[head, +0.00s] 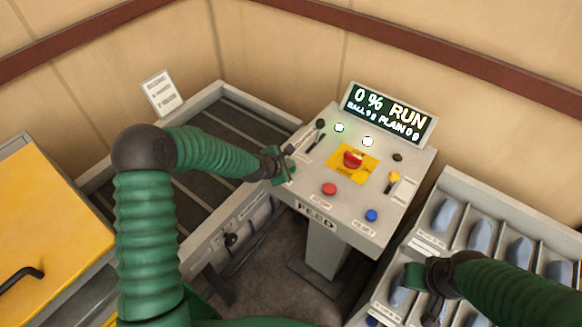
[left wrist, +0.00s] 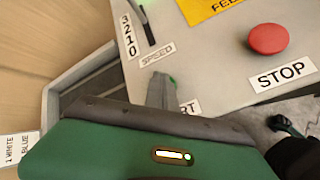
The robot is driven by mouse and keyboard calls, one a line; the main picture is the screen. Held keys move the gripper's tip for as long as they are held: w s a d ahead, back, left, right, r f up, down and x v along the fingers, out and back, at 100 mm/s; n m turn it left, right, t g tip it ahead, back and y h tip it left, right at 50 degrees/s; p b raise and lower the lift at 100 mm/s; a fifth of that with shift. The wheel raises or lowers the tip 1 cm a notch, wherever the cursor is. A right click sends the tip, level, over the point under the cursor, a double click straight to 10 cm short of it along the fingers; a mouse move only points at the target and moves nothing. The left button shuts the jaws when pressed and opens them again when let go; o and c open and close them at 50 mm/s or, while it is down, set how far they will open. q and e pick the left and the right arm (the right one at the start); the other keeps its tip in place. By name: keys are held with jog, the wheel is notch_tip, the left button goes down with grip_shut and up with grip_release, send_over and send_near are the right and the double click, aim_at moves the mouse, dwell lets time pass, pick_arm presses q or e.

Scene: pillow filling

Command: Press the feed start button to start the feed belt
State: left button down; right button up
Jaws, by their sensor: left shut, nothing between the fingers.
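The grey FEED control panel (head: 315,184) stands in the middle of the head view. Its display (head: 389,116) reads "0 % RUN". My left gripper (head: 289,166) is shut and empty, at the panel's left edge. In the left wrist view its dark finger (left wrist: 160,92) covers most of a label ending in "RT". A small green spot (left wrist: 172,80) shows at the fingertip, likely the start button, otherwise hidden. I cannot tell whether the finger touches it. The red stop button (left wrist: 268,39) is to the right. My right gripper (head: 428,285) is at the lower right, its jaws unclear.
A red emergency knob on a yellow plate (head: 366,169), a blue button (head: 371,215) and a speed lever (head: 321,124) are on the panel. A feed belt (head: 250,121) lies behind left. A sectioned tray (head: 451,181) with blue-grey items is at the right.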

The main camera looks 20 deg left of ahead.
dwell(0.3)
pick_arm(q)
jog(key=shift+r+p, duration=0.7)
jog(key=shift+r, duration=0.2)
notch_tip(320, 180, up, 5)
jog(key=p, duration=0.3)
jog(key=shift+p, duration=0.3)
